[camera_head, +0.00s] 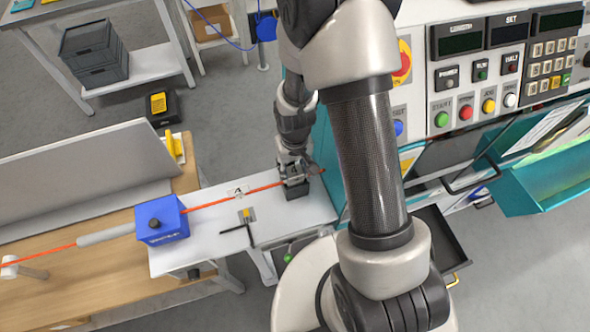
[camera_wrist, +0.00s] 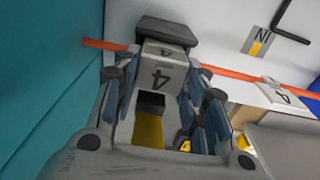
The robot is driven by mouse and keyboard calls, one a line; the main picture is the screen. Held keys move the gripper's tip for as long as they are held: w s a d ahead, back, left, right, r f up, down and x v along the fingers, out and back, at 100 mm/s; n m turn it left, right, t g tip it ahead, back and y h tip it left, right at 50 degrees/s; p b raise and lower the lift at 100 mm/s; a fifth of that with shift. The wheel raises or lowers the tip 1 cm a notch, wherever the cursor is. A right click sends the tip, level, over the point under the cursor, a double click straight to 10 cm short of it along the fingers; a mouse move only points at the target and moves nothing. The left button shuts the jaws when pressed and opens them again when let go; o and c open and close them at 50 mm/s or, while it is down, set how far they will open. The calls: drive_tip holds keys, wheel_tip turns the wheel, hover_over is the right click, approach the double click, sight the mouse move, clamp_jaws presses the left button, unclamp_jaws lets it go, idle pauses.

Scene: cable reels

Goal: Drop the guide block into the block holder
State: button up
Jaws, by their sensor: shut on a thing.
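My gripper (camera_head: 292,172) is at the right part of the white bench, beside the orange cable. In the wrist view its fingers (camera_wrist: 160,85) are shut on the guide block (camera_wrist: 166,55), a pale grey block marked 4. A dark grey block-shaped piece (camera_wrist: 166,29), which looks like the block holder, shows right beyond the guide block. In the head view a dark base (camera_head: 297,191) sits just under my gripper. I cannot tell whether the guide block touches the holder or is inside it. In the head view my gripper hides most of the guide block.
The orange cable (camera_head: 205,203) runs along the bench through a blue box (camera_head: 161,219). A white tag (camera_head: 238,190) sits at the cable. A black hex key (camera_head: 240,232) lies in front. A teal machine side (camera_wrist: 45,75) is close on the left in the wrist view.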

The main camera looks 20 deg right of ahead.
drive_tip(key=shift+s+f, duration=1)
drive_tip(key=o, duration=1.2)
drive_tip(key=r, duration=0.1)
drive_tip(key=w+r, duration=0.1)
drive_tip(key=r, duration=0.1)
drive_tip(key=w+r, duration=0.1)
drive_tip(key=shift+w+r, duration=0.15)
drive_tip(key=shift+r, duration=0.05)
drive_tip(key=r, duration=0.6)
drive_tip(key=s+r, duration=0.1)
drive_tip(key=r, duration=0.2)
drive_tip(key=shift+r, duration=0.25)
